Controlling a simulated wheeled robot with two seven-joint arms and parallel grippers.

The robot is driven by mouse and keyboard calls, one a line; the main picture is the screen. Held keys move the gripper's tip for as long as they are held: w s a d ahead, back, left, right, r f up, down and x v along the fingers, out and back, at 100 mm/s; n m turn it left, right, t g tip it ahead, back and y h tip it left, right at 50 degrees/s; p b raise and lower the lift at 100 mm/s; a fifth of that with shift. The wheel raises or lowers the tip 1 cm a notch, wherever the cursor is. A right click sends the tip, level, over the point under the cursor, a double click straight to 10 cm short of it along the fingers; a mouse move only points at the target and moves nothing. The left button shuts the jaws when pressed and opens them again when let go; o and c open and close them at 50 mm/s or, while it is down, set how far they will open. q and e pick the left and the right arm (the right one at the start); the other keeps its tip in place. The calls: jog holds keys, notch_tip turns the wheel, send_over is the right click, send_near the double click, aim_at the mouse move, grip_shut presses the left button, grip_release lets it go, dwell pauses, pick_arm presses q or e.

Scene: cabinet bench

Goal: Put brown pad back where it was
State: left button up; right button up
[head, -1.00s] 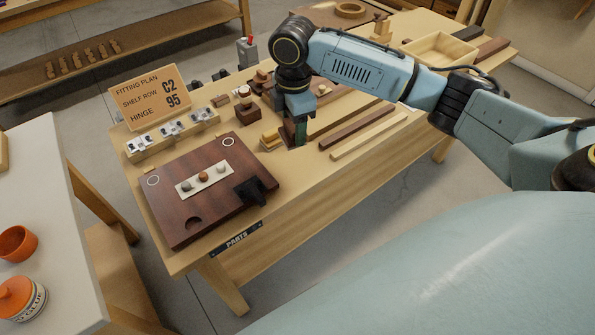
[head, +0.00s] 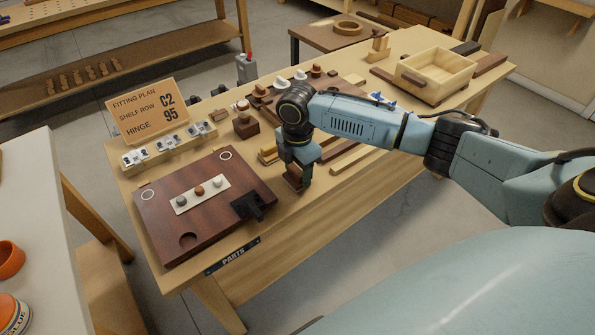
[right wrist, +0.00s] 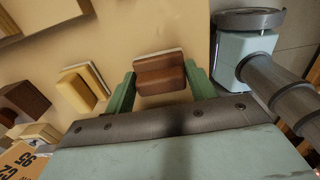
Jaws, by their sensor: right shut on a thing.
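The brown pad (right wrist: 160,75), a small block with a pale layer along its far edge, sits between the two green fingers of my right gripper (right wrist: 161,88) in the right wrist view. The gripper is shut on it. In the head view my right gripper (head: 298,183) is low over the front part of the bench, right of the dark red board (head: 165,220); its fingers partly hide the brown pad (head: 290,184). I cannot tell whether the pad touches the bench top. My left gripper is not in view.
A yellow pad (right wrist: 82,90) lies beside the gripper. The board carries a pale strip with three round knobs and a black piece (head: 247,206). A sign (head: 147,110) stands behind several metal hinges. Long wood strips lie right of the gripper; a wooden tray (head: 437,72) stands farther back.

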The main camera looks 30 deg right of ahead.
aim_at(298, 168)
jog(key=shift+f, duration=0.1)
jog(key=o, duration=0.8)
jog(key=shift+f, duration=0.15)
jog(key=shift+c, duration=0.2)
jog(key=o, duration=0.4)
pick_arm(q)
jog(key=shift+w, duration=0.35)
pick_arm(e)
jog(key=shift+r, duration=0.2)
pick_arm(q)
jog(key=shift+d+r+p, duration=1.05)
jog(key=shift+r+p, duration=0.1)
jog(key=shift+p, duration=0.05)
pick_arm(e)
notch_tip(298, 168, up, 12)
